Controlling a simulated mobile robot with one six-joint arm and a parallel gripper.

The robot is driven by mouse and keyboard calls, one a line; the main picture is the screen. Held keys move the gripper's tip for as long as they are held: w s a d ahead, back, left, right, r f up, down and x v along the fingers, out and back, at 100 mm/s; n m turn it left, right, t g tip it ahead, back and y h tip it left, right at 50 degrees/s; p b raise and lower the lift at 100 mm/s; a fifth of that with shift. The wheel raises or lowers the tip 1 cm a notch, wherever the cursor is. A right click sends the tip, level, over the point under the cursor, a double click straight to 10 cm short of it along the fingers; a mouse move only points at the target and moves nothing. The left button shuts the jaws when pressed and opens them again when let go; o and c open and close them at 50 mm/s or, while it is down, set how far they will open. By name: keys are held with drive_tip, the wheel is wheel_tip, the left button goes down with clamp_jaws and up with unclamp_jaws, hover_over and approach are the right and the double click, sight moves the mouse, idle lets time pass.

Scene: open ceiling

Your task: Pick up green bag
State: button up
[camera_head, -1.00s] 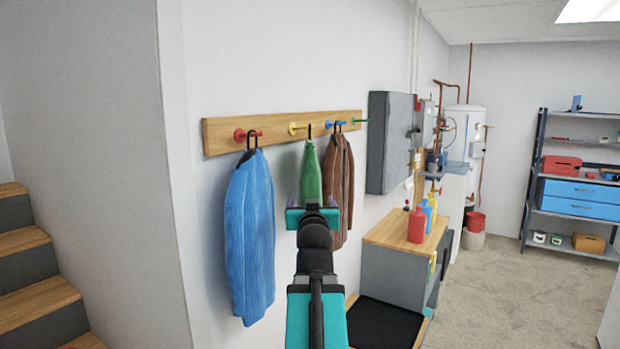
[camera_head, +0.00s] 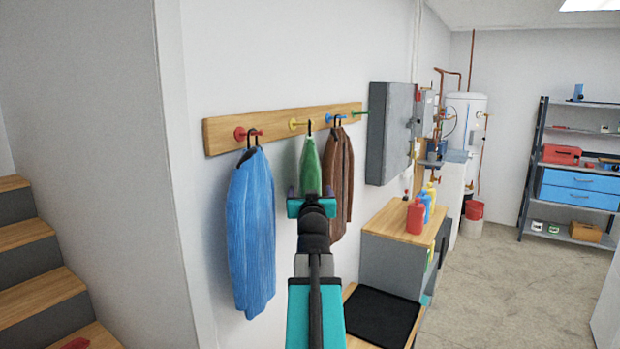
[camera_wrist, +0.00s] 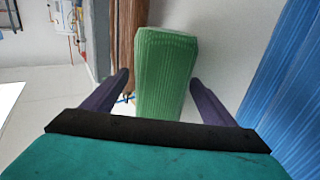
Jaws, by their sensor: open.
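The green bag (camera_head: 310,163) hangs by a dark hook on the wall rack, between the blue jacket (camera_head: 252,230) and the brown jacket (camera_head: 336,180). My gripper (camera_head: 307,190) is in front of the bag and hides its lower part in the head view. In the wrist view the green bag (camera_wrist: 167,70) stands out between the two purple fingers of my gripper (camera_wrist: 160,88), with a gap on each side. The gripper is open. I cannot tell how deep the bag reaches between the fingers.
The blue jacket (camera_wrist: 290,90) is close on the right in the wrist view, the brown jacket (camera_wrist: 126,45) close on the left. The wooden rack (camera_head: 220,135) has coloured pegs. A bench with a black mat (camera_head: 382,318) and a cabinet with bottles (camera_head: 415,217) stand below right.

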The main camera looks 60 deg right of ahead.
idle(0.3)
drive_tip(key=shift+p+x, duration=1)
drive_tip(key=shift+x, duration=1.6)
drive_tip(key=shift+f, duration=0.15)
drive_tip(key=c, duration=1.5)
